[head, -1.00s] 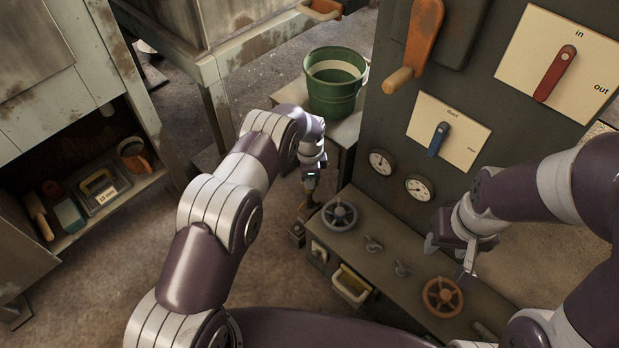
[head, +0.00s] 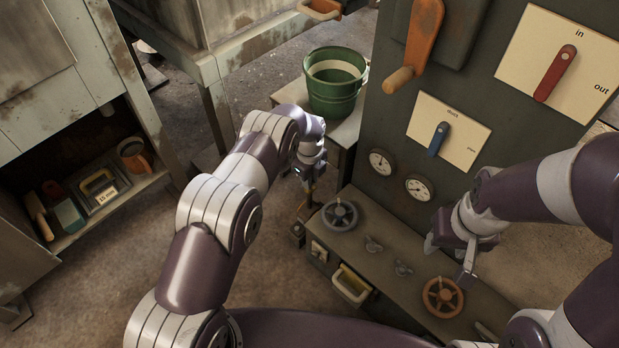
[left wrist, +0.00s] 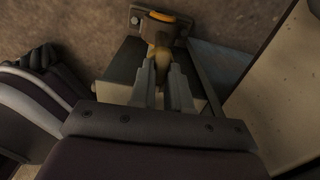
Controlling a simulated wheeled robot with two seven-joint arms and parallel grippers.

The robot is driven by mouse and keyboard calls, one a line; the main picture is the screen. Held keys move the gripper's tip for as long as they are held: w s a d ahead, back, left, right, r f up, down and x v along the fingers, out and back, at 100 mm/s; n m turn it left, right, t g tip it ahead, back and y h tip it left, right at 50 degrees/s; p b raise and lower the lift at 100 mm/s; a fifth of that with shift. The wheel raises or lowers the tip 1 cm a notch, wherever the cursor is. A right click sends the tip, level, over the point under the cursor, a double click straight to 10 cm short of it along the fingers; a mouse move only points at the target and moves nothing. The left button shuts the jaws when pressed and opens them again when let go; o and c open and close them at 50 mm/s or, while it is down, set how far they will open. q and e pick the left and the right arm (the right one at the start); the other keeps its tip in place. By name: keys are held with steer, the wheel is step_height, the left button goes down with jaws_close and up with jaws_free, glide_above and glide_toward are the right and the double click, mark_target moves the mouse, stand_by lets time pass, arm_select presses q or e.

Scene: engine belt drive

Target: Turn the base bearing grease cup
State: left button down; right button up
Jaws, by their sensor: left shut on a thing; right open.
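The brass-coloured grease cup (left wrist: 161,62) is between the fingers of my left gripper (left wrist: 165,85) in the left wrist view, and the fingers are shut on it. A yellow-orange ring (left wrist: 163,16) shows just beyond it on a dark bracket. In the head view my left gripper (head: 308,190) points down at the left end of the control bench, and the cup there is small and mostly hidden. My right gripper (head: 468,262) is open and empty above the bench's right part.
The bench carries a grey handwheel (head: 340,215), two small valve handles and an orange handwheel (head: 442,296). A green bucket (head: 335,82) stands behind my left gripper. A dark panel with levers and gauges rises behind.

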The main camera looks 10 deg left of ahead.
arm_select(q)
steer(key=shift+m, duration=0.4)
steer(key=c, duration=1.1)
jaws_free()
steer(key=shift+r, duration=0.15)
step_height(320, 180, up, 12)
steer(key=p, duration=0.5)
steer(key=shift+r, duration=0.2)
